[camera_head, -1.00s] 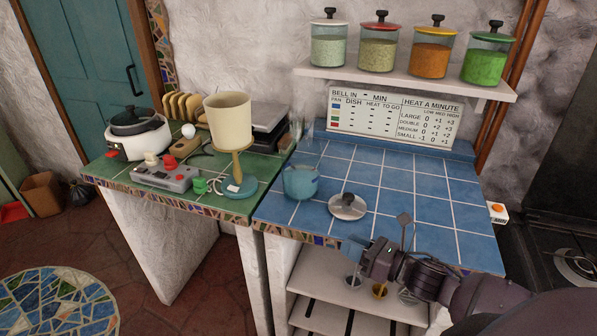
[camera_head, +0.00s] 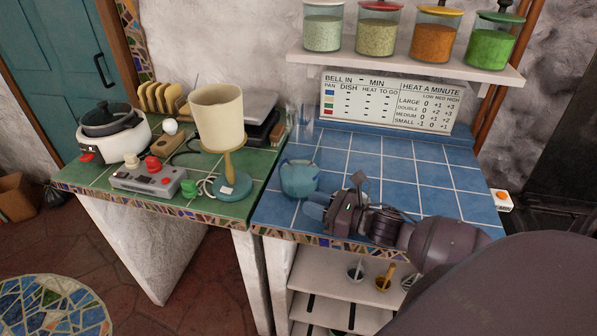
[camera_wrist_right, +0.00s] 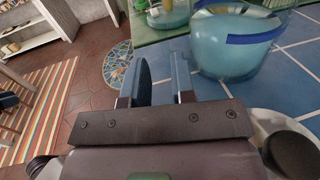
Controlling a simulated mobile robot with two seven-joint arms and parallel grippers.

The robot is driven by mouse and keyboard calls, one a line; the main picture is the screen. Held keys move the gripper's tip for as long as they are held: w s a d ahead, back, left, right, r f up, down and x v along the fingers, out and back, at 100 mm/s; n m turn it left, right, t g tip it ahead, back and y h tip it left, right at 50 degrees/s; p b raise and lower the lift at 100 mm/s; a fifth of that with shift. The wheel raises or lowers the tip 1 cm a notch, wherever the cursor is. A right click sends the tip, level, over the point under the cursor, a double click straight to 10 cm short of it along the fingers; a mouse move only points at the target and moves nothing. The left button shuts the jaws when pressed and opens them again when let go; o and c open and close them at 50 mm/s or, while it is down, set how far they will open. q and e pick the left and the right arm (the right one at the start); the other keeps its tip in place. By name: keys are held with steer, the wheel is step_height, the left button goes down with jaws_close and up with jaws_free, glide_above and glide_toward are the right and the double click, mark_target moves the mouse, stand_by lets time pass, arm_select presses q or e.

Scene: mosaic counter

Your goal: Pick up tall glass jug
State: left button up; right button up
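A rounded blue-teal glass vessel (camera_head: 299,179) stands on the blue tiles near the counter's left edge. It also shows in the right wrist view (camera_wrist_right: 225,60), with a darker blue band. Tall clear glass (camera_head: 303,122) stands behind it by the wall; its outline is faint, and I cannot tell for sure which is the jug. My right gripper (camera_head: 314,208) is low over the front of the blue counter, just in front of the vessel and apart from it. Its fingers (camera_wrist_right: 158,78) are apart with nothing between them. My left gripper is not in view.
A white lid with a black knob (camera_wrist_right: 290,145) lies beside my right gripper. A beige lamp (camera_head: 218,120) and a grey control box (camera_head: 148,180) stand on the green counter (camera_head: 255,165). A shelf (camera_head: 400,62) with jars hangs above. The tiles at right are clear.

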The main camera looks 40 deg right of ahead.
mark_target(291, 200)
steer(key=shift+w+a, duration=0.3)
steer(key=shift+w, duration=0.3)
steer(key=shift+w+a+r, duration=0.15)
steer(key=shift+w+r, duration=0.05)
steer(key=shift+w, duration=0.2)
steer(key=x, duration=0.3)
steer(key=shift+w+r+p, duration=0.15)
steer(key=shift+r+p, duration=0.05)
steer(key=shift+p, duration=0.15)
steer(key=shift+w+a, duration=0.2)
steer(key=shift+w, duration=0.3)
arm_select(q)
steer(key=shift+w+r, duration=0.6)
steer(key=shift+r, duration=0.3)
arm_select(e)
steer(key=shift+f, duration=0.1)
steer(key=c, duration=0.4)
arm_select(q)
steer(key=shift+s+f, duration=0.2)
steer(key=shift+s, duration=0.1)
arm_select(e)
jaws_close()
